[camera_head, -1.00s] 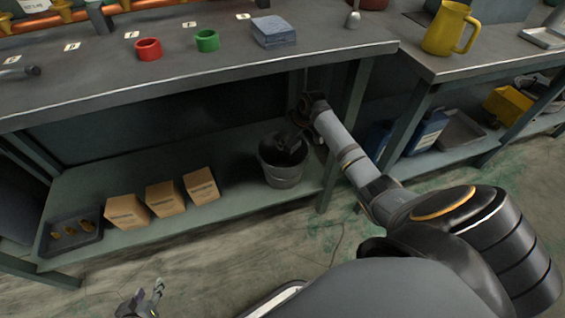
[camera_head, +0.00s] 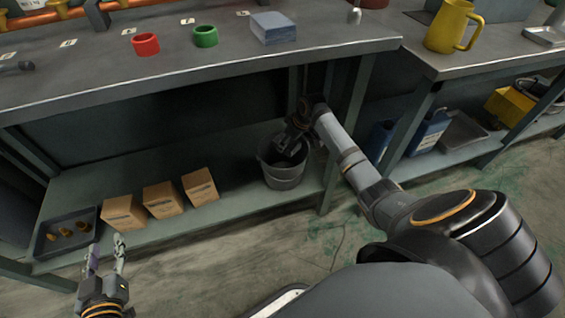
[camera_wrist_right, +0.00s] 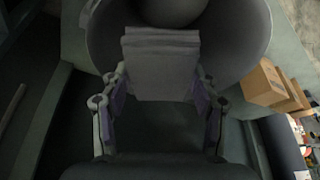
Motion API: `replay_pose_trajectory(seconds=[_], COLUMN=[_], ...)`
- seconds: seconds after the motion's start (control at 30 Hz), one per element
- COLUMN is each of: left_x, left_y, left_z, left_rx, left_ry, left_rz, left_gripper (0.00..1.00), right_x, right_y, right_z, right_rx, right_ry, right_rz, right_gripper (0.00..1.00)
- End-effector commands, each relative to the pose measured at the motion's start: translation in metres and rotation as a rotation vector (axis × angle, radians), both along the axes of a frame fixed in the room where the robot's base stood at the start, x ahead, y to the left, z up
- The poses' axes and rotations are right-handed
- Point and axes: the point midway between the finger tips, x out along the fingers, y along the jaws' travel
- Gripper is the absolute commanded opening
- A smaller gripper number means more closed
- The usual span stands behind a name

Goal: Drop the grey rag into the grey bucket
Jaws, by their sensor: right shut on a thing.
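The grey bucket (camera_head: 283,180) stands on the lower shelf under the bench, near its right end. My right gripper (camera_head: 291,146) reaches in under the bench, at the bucket's mouth. In the right wrist view, the right gripper (camera_wrist_right: 157,100) is shut on the folded grey rag (camera_wrist_right: 160,62). The rag is seen against the grey bucket (camera_wrist_right: 245,45), over its opening; whether it touches the bucket cannot be told. In the head view the rag is hard to make out. My left gripper (camera_head: 106,247) is open and empty, in front of the lower shelf.
Several cardboard boxes (camera_head: 163,199) and a dark tray with brass-coloured parts (camera_head: 45,246) are left of the bucket. A bench leg (camera_head: 345,145) stands close to my right arm. A red ring (camera_head: 145,44), a green ring (camera_head: 205,36) and a blue-grey stack (camera_head: 273,28) are on the bench.

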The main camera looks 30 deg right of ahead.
Motion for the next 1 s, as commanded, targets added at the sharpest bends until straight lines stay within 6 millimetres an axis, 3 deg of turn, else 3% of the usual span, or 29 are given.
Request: replay_pose_trajectory(seconds=[0.27,0.3,0.5,0.83,1.0], left_x=[0.001,0.001,0.001,0.001,0.0], left_y=[0.0,0.0,0.0,0.0,0.0], left_z=[0.002,0.002,0.002,0.002,0.002], left_rx=[0.0,0.0,0.0,0.002,0.001], left_ry=[-0.009,-0.009,-0.009,-0.007,-0.007], left_rz=[0.0,0.0,0.0,0.0,0.0], left_gripper=[0.4,0.4,0.4,0.4,0.4], right_x=[0.0,0.0,0.0,-0.001,-0.009], right_y=[0.0,0.0,0.0,-0.001,-0.005], right_z=[0.0,0.0,0.0,0.001,0.024], right_rx=[0.0,0.0,0.0,-0.001,-0.004], right_ry=[0.0,0.0,0.0,0.0,-0.002], right_rz=[0.0,0.0,0.0,0.0,0.0], right_gripper=[0.31,0.62,0.87,0.87,0.87])
